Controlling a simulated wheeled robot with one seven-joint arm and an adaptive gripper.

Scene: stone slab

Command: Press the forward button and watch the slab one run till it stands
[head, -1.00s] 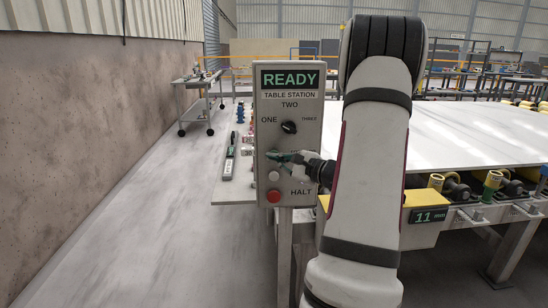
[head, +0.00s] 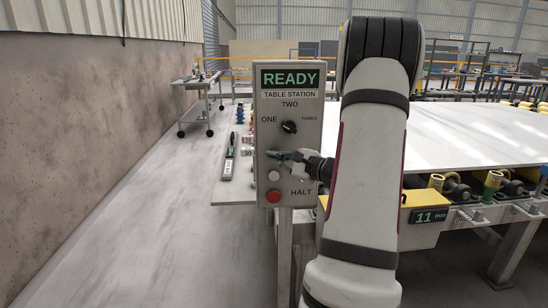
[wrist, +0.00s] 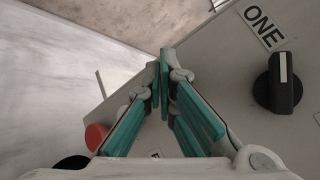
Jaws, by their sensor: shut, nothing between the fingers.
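The grey control box (head: 262,95) stands on a post with a display (head: 290,78) reading READY. The forward button cannot be made out; the fingers cover that area. A white button (head: 274,175) and a red button (head: 273,196) beside HALT sit below. The pale slab (head: 475,125) lies on the roller table at right.
A yellow unit reading 11 mm (head: 431,216) sits at the table's near corner. A shelf with small tools (head: 232,191) is behind the box. A wheeled cart (head: 194,101) stands farther back. The floor at left is clear.

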